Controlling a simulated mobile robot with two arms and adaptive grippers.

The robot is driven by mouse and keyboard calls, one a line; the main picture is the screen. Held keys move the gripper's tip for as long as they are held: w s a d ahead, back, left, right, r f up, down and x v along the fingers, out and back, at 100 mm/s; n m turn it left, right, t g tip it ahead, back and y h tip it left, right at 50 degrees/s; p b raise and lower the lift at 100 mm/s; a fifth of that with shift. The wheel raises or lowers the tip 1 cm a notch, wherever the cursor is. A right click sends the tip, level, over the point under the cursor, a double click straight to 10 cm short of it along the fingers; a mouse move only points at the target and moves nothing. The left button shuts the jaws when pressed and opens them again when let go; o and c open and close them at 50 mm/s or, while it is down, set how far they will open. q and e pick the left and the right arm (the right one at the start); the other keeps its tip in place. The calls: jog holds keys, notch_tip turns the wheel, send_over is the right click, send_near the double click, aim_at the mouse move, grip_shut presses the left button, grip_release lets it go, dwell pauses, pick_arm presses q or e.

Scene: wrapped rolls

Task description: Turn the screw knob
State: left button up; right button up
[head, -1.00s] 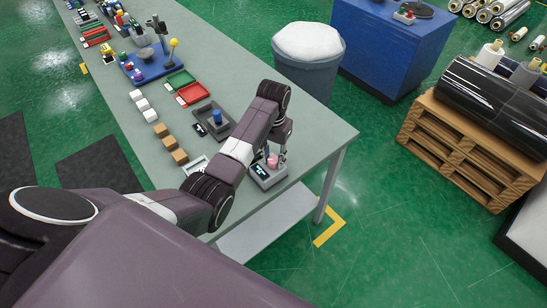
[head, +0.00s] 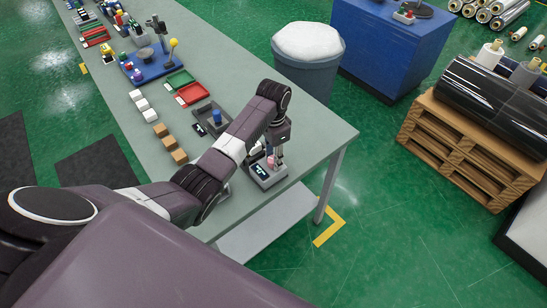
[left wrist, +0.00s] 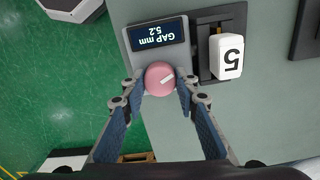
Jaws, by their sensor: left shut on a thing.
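The screw knob (left wrist: 160,78) is a round pink knob with a white mark on its top, seen in the left wrist view. It belongs to a grey device with a dark display (left wrist: 159,36) that reads "GAP mm 5.2". A white block marked 5 (left wrist: 226,57) sits in the device's dark slot beside the knob. My left gripper (left wrist: 159,86) has its blue-padded fingers on both sides of the knob, shut on it. In the head view the device (head: 266,172) stands near the table's front right corner, with my left gripper (head: 273,158) over it. My right gripper is not in view.
The long grey table (head: 312,130) carries wooden blocks (head: 170,143), white blocks (head: 142,104), a red tray (head: 191,94), a green tray (head: 177,79) and a dark holder (head: 208,115). A grey bin (head: 305,72) stands behind the table. The table's right end is clear.

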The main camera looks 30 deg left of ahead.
pick_arm(q)
jog(key=shift+w+r, duration=0.15)
jog(key=o, duration=1.1)
jog(key=shift+o, duration=0.2)
notch_tip(320, 180, up, 12)
